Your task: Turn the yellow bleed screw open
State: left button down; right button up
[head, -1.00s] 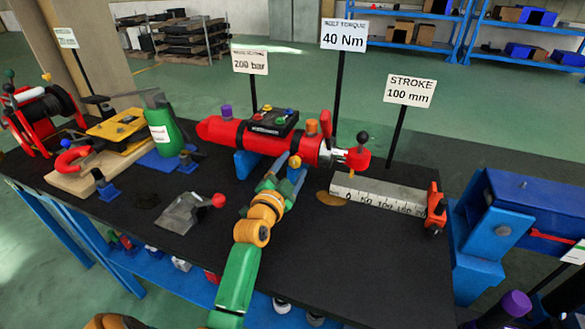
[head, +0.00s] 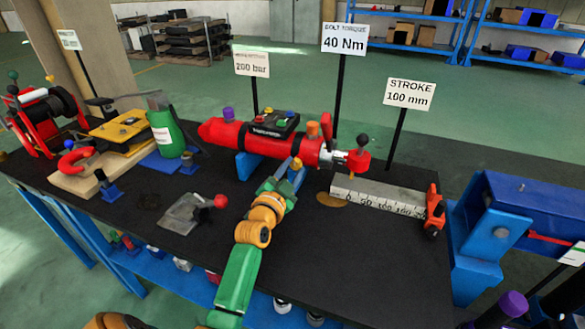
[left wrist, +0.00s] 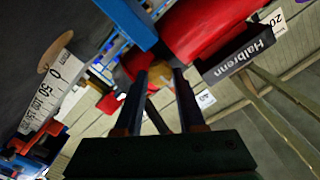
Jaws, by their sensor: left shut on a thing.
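The red cylinder (head: 222,131) lies on a blue support on the black bench, with a dark control box on top. The small yellow bleed screw (head: 297,163) shows low on the cylinder's near side, at the tips of my left gripper (head: 293,173). In the left wrist view, the two fingers of my left gripper (left wrist: 160,78) reach to the red cylinder (left wrist: 205,25), and the yellow screw (left wrist: 138,64) shows at their tips, partly hidden. My left gripper is shut on the screw. My right gripper is not in view.
A white ruler block (head: 380,197) lies right of my gripper, with a red-orange piece at its end. A grey block with a red-knobbed lever (head: 192,210) stands to the left. A green bottle (head: 167,132) stands behind it.

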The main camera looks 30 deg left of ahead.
pick_arm(q)
jog(key=n+p, duration=0.1)
jog(key=n, duration=0.1)
jog(key=n+p, duration=0.1)
jog(key=n, duration=0.1)
jog(key=shift+r+n, duration=0.2)
jog(key=shift+n, duration=0.1)
jog(key=n+p, duration=0.1)
jog(key=n, duration=0.3)
jog(key=n+p, duration=0.1)
jog(key=n, duration=0.4)
jog(key=shift+a, duration=0.1)
jog(key=shift+n, duration=2.3)
jog(key=c, duration=0.7)
grip_release()
jog(key=shift+o, duration=1)
jog(key=shift+f, duration=0.1)
